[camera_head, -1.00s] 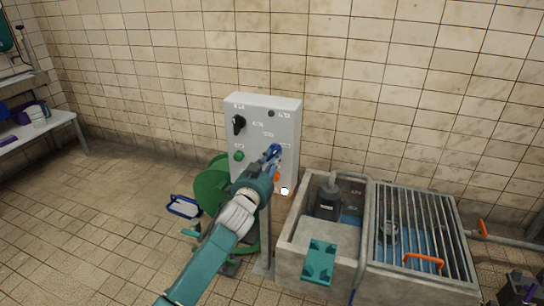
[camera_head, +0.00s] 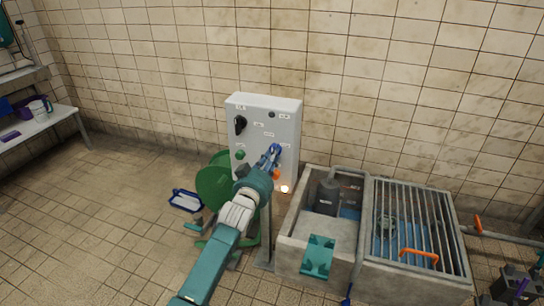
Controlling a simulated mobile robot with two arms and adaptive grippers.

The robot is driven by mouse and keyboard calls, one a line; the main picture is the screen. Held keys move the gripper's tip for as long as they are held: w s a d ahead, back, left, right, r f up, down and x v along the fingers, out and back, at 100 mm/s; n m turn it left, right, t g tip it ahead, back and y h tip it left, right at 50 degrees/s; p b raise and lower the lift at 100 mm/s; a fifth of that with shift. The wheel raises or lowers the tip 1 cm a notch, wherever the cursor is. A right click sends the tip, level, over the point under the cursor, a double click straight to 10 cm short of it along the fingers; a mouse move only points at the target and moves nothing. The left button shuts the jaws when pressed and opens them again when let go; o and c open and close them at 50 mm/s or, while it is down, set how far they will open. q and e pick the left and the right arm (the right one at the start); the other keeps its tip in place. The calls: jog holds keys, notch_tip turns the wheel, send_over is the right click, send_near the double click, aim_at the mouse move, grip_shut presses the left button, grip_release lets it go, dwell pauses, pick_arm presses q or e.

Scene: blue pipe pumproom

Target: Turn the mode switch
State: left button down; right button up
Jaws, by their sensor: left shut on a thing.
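A light grey control box (camera_head: 262,106) stands upright on a post in front of the tiled wall. A black rotary knob (camera_head: 240,125) is on its upper left, with a green button (camera_head: 240,155) below it. My left gripper (camera_head: 273,152) is at the lower right of the box's front face, its blue fingers shut on a small control there. I take this to be the mode switch; the fingers hide it, so its position cannot be told. An orange part (camera_head: 276,174) shows just below the fingers. My right gripper is not in view.
A concrete basin (camera_head: 292,240) with a pump (camera_head: 327,196) and a metal grate (camera_head: 412,215) stands to the right. A green round thing (camera_head: 213,186) is behind my left arm. A bench (camera_head: 55,118) is at far left. Floor at left is mostly clear.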

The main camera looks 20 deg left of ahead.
pick_arm(q)
jog(key=shift+f, duration=0.15)
jog(key=c, duration=1.7)
grip_release()
jog(key=shift+o, duration=0.2)
jog(key=shift+s, duration=0.15)
jog(key=s, duration=1.1)
jog(key=shift+s+a, duration=0.2)
jog(key=shift+s, duration=0.2)
